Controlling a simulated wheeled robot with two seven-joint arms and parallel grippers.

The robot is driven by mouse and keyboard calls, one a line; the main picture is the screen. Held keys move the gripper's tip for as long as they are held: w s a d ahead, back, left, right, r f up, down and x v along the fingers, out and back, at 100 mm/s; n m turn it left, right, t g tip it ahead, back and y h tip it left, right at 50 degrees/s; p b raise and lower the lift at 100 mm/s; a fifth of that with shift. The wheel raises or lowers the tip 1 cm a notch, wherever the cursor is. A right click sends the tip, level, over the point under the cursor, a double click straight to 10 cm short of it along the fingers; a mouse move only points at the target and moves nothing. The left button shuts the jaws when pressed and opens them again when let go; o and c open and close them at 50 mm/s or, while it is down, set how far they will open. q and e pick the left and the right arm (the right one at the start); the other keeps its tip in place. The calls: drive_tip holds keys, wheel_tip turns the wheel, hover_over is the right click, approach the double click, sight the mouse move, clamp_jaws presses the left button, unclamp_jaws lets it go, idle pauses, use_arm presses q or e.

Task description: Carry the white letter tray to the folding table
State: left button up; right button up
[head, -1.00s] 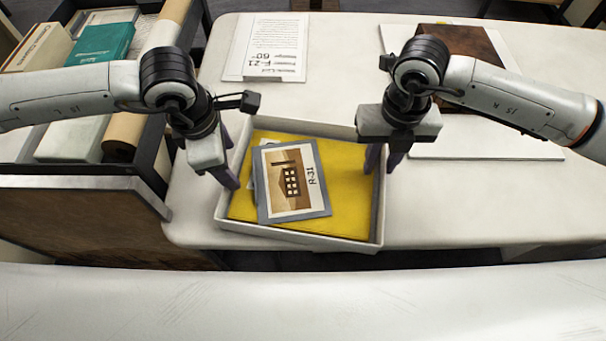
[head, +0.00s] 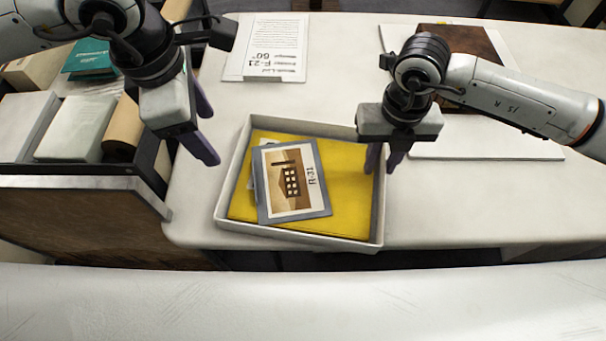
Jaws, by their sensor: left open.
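The white letter tray (head: 302,238) stands on a white-topped table (head: 450,205), near its front left corner. A yellow folder (head: 345,190) and a grey-bordered picture card marked R-31 (head: 294,180) lie in it. My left gripper (head: 209,138) is open and empty, left of the tray and apart from it. My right gripper (head: 384,166) is at the tray's right wall, one finger on the inner side and one on the outer. Whether its fingers press on the wall cannot be told. I cannot tell which surface is the folding table.
A dark-framed cart (head: 90,182) with boxes and a brown roll stands at the left, close to the table. A printed sheet (head: 265,50) lies behind the tray. A brown folder (head: 465,45) lies at the back right on white board. Another white surface (head: 300,300) spans the front.

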wheel_tip(320, 180, up, 12)
drive_tip(key=shift+f, duration=0.25)
idle(0.4)
